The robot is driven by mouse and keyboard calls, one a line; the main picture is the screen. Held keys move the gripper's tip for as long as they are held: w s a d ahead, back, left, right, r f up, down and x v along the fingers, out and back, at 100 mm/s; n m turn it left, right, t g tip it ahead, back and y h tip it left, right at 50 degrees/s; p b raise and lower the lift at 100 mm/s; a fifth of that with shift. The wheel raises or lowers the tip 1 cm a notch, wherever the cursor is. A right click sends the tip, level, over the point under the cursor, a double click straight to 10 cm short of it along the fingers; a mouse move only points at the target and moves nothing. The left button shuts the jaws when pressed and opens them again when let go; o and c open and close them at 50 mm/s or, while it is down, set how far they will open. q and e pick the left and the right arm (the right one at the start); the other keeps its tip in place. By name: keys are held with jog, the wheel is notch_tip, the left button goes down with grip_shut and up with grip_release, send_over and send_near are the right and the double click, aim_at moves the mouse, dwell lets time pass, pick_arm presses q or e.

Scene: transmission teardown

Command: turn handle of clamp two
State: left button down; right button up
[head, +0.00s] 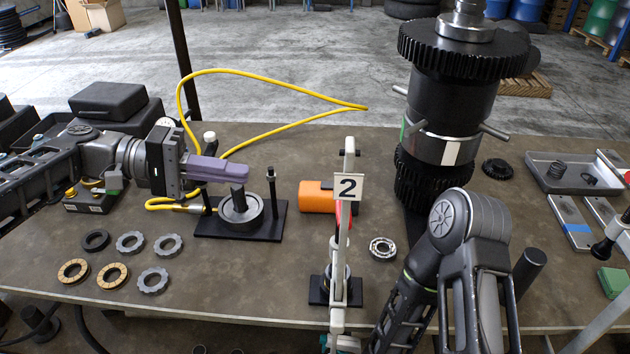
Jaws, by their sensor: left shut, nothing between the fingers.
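The clamp marked "2" is a tall pale upright (339,265) in the middle of the table, with its number plate (348,187) near the top. A dark crosspiece with a pale end sits at its top. A red part shows behind the plate, and a black base (318,291) stands at its foot. My left gripper (246,171), with purple fingers, is shut and empty. It is left of the clamp and apart from it, above a round metal part (241,212) on a black fixture. My right arm stands in the foreground right of the clamp; its gripper is not visible.
An orange cylinder (316,196) lies just behind the clamp. A bearing ring (383,248) lies right of it. A tall gear stack (452,100) stands at back right. A yellow hose (270,76) loops behind my left gripper. Several rings (130,242) lie front left.

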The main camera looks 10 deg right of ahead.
pick_arm(q)
jog(key=b+x, duration=0.1)
jog(key=x, duration=1.3)
jog(key=shift+f+b, duration=0.1)
jog(key=shift+b, duration=0.25)
